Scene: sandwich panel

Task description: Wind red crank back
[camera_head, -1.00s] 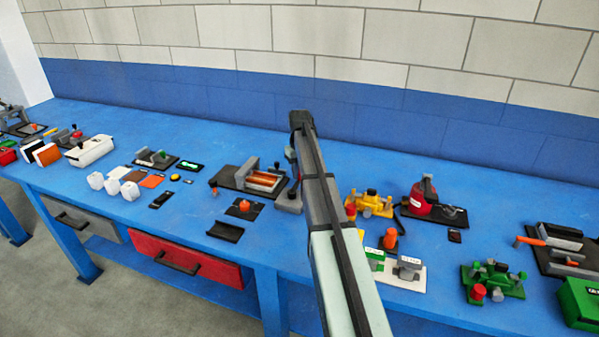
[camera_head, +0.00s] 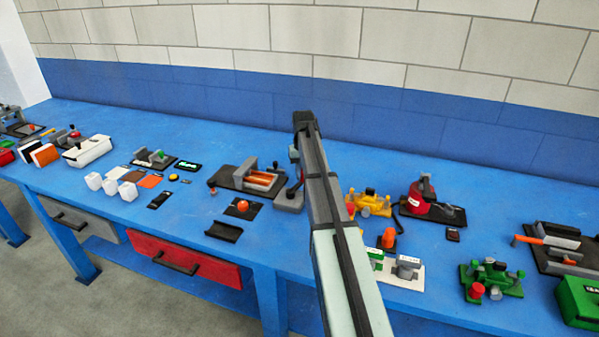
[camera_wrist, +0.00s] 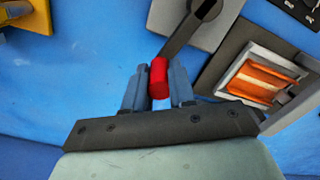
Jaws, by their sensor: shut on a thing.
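The red crank knob (camera_wrist: 159,79) sits between the two fingers of my gripper (camera_wrist: 158,90) in the wrist view, and the fingers are shut on it. A dark crank arm (camera_wrist: 190,32) runs from the knob up and right to a grey base block (camera_wrist: 212,22). In the head view the grey base (camera_head: 289,199) shows just left of my arm. My arm hides the knob and my gripper there.
A dark fixture with orange bars (camera_wrist: 262,78) stands close on the right in the wrist view; it is left of the crank in the head view (camera_head: 262,178). A yellow device (camera_head: 374,203) stands right of my arm. Blue table (camera_wrist: 75,75) is bare left of my gripper.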

